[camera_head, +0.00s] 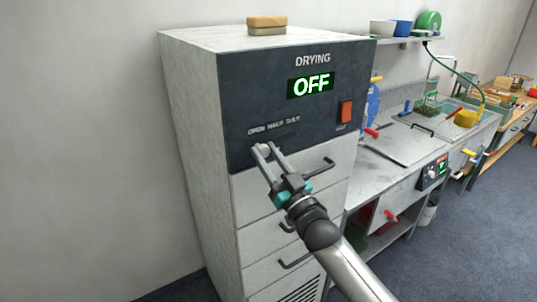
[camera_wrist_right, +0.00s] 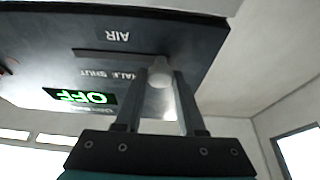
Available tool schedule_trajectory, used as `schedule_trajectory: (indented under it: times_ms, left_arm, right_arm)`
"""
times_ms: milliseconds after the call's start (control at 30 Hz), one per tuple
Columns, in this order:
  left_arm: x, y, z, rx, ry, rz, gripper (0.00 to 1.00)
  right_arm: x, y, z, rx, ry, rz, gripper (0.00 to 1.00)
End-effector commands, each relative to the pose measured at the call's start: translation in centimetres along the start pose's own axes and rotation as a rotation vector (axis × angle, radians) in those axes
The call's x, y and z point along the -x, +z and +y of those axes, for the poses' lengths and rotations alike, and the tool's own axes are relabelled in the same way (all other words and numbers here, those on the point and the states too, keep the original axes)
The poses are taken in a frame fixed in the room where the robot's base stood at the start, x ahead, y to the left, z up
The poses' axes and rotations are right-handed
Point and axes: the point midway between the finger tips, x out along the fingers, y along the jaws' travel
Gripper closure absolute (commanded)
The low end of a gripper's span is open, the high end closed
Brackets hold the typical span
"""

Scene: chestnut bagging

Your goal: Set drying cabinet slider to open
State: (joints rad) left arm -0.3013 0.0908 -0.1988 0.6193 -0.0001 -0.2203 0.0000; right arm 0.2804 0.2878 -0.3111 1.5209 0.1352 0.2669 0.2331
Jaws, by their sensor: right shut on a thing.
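The drying cabinet (camera_head: 196,120) stands against the wall, its dark panel showing a green OFF display (camera_head: 310,84). The slider's pale round knob (camera_head: 264,149) is below the "OPEN HALF SHUT" label (camera_head: 273,127), towards the OPEN end. My right gripper (camera_head: 267,154) is shut on the knob, which also shows between the two fingers in the right wrist view (camera_wrist_right: 160,73). There, the bare slot (camera_wrist_right: 105,54) runs off to the left under HALF and SHUT. The word OPEN is hidden behind the gripper there. My left gripper is not in view.
A red switch (camera_head: 345,112) is at the panel's right. Drawers with dark handles (camera_head: 320,167) lie below the panel, close to my right gripper. A sponge-like block (camera_head: 266,25) lies on the cabinet. A grey workbench (camera_head: 385,178) stands to the right.

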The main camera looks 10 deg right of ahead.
Motion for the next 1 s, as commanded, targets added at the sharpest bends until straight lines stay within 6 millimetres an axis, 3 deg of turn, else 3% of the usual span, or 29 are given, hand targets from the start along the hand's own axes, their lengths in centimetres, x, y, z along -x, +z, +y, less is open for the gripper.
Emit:
schedule_trajectory:
  times_ms: [67, 100, 367, 733, 1000]
  left_arm:
    - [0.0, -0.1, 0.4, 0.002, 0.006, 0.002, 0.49]
    - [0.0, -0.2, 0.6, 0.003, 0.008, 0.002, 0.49]
    - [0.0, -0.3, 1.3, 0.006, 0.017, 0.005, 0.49]
    - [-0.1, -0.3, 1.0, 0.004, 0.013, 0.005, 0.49]
    - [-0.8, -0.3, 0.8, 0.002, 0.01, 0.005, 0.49]
  right_arm:
    - [0.1, 0.2, -0.4, -0.006, -0.006, -0.004, 1.0]
    - [0.1, 0.2, -0.4, -0.006, -0.006, -0.004, 0.6]
    - [0.1, 0.2, -0.3, -0.005, -0.004, -0.003, 0.31]
    - [0.6, 0.2, -0.1, -0.004, -0.001, -0.003, 0.31]
    - [4.6, 0.4, -0.1, -0.005, -0.001, -0.006, 0.31]
